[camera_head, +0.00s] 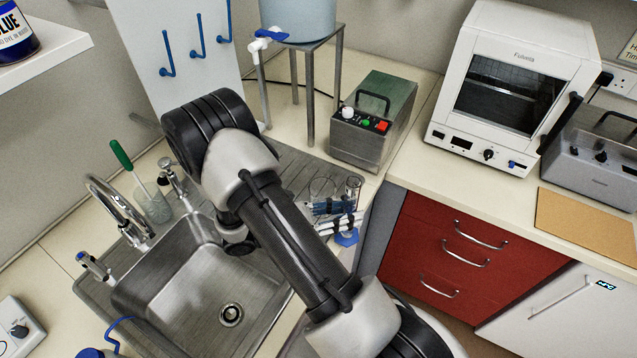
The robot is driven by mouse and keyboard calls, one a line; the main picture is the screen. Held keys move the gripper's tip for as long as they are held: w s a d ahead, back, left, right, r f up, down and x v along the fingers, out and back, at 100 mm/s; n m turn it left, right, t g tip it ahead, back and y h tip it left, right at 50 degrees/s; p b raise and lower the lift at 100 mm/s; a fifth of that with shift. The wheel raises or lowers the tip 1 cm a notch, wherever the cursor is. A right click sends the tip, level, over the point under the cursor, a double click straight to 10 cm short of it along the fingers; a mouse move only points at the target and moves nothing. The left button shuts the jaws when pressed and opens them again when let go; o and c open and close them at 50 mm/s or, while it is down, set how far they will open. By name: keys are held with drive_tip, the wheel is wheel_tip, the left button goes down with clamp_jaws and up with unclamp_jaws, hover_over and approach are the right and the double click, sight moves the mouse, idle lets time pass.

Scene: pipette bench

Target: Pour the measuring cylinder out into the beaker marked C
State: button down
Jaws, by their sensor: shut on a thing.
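The measuring cylinder (353,186) is a narrow clear tube with a blue foot, at the right end of the draining board beside the sink. My gripper (343,219) is shut around it below its rim. The cylinder looks close to upright, with its blue foot showing below the fingers. A clear glass beaker (322,187) stands just behind and left of the gripper, partly hidden by it. I cannot read any mark on that beaker. Whether the cylinder's foot touches the board, and what liquid it holds, I cannot tell.
The steel sink (175,285) with its tap (110,200) lies left of my arm. A green-topped metal box (372,120) stands behind the gripper, near a stool with a blue tank (298,18). A white oven (515,85) stands on the right counter. Red drawers (460,245) are below.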

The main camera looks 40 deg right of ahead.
drive_tip(key=shift+a+r+n+t, duration=0.15)
drive_tip(key=shift+n+t, duration=0.15)
drive_tip(key=shift+n, duration=0.2)
